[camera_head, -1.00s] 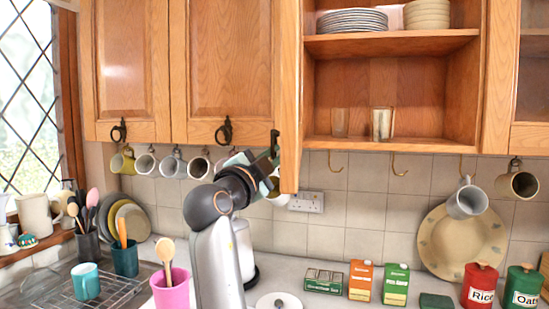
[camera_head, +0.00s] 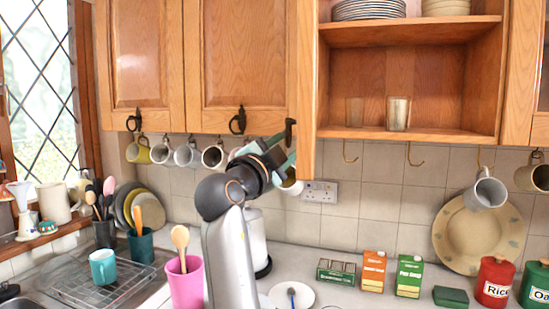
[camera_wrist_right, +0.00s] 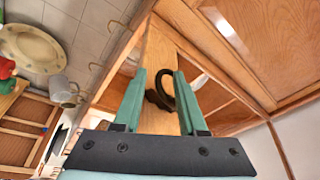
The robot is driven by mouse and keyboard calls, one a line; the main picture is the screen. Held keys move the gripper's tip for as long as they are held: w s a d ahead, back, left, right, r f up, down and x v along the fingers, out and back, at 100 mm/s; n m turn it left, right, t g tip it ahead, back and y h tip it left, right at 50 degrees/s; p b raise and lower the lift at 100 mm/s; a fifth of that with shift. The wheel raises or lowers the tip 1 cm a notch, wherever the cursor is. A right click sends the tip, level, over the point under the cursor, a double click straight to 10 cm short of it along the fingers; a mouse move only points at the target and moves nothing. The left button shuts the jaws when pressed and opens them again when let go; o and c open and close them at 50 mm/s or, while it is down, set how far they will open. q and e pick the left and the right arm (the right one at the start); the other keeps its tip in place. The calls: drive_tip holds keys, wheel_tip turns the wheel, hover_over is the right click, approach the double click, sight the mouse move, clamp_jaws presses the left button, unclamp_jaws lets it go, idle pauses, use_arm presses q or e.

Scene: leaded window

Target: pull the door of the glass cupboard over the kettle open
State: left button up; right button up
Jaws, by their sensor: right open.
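The cupboard door (camera_head: 307,85) over the kettle stands swung out, nearly edge-on in the head view. The cupboard (camera_head: 370,90) is open, with glasses (camera_head: 397,113) on its lower shelf. The door's dark handle (camera_head: 290,132) is near its lower end. My right gripper (camera_head: 281,146) is open beside the handle. In the right wrist view, the handle (camera_wrist_right: 160,91) shows between and beyond the green fingers of the gripper (camera_wrist_right: 161,78); contact cannot be told. The pale kettle (camera_head: 254,232) stands on the counter, partly hidden by my right arm. My left gripper is out of view.
Closed wooden doors (camera_head: 240,55) are left of the open one. Mugs (camera_head: 187,154) hang under the cupboards. A pink pot (camera_head: 186,287) with a wooden spoon, cartons (camera_head: 374,271) and a red tin (camera_head: 495,283) stand on the counter.

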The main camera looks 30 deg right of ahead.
drive_tip(key=b+v, duration=0.3)
drive_tip(key=v, duration=0.8)
drive_tip(key=shift+s+a, duration=0.2)
drive_tip(key=shift+a, duration=0.05)
